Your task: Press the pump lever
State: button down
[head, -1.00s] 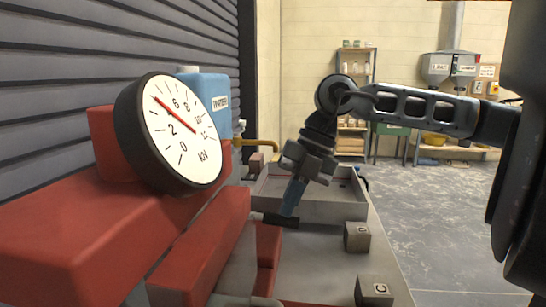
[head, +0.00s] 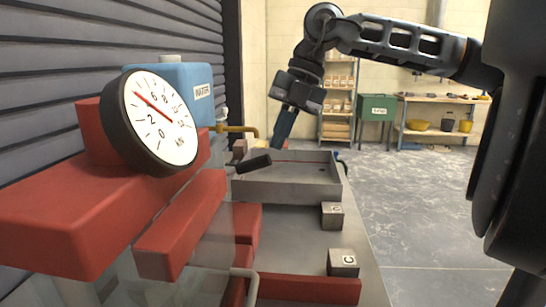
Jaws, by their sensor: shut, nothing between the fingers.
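A red bar (head: 310,289) lies nearer. A blue water tank (head: 190,90) stands behind the dial. Open floor lies right of the bench.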

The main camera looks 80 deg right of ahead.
jog(key=shift+v, duration=1.65)
jog(key=shift+w+a+r, duration=0.1)
jog(key=shift+w, duration=0.1)
